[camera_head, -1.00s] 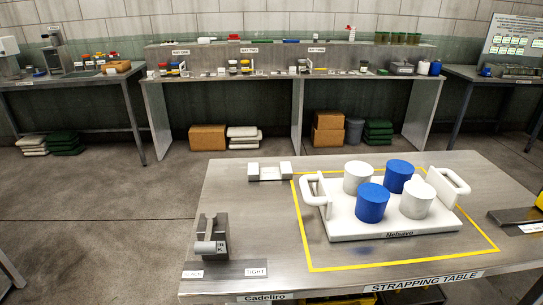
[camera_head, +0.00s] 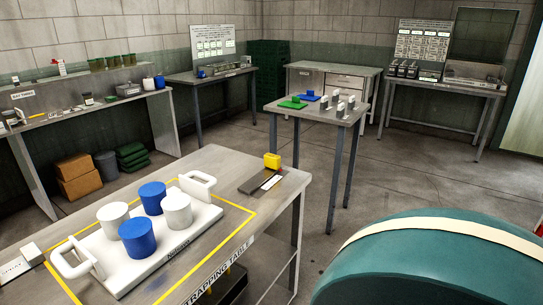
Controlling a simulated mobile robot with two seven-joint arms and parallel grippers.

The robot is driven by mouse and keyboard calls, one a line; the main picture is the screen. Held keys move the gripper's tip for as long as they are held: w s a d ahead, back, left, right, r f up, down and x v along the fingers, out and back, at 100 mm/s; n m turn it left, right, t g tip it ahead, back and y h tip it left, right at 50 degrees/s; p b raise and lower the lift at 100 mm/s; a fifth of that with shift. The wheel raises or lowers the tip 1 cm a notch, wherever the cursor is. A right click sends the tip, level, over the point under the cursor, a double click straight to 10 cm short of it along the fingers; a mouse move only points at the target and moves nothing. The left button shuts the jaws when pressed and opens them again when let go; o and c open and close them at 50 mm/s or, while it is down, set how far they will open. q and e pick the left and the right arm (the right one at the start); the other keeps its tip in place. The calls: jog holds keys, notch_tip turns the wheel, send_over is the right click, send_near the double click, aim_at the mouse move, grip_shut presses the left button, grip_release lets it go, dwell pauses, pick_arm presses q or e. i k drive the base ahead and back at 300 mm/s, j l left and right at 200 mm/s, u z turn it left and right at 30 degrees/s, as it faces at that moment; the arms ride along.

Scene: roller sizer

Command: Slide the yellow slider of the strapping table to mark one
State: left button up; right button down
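The yellow slider (camera_head: 272,161) sits at the far right corner of the strapping table (camera_head: 222,166), at the far end of a dark flat track (camera_head: 253,182). A white label strip (camera_head: 271,182) lies along the track; its marks are too small to read. Neither of my grippers is in view, and nothing touches the slider.
A white tray (camera_head: 189,236) with handles and blue and white cylinders stands inside a yellow outline on the table. A large teal rounded object with a cream band (camera_head: 430,262) fills the lower right. A small side table (camera_head: 314,112) with green, blue and grey pieces stands behind. Floor between is clear.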

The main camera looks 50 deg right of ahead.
aim_at(273, 161)
jog(key=z, duration=1.7)
jog(key=i+l, duration=0.2)
jog(key=i, duration=0.1)
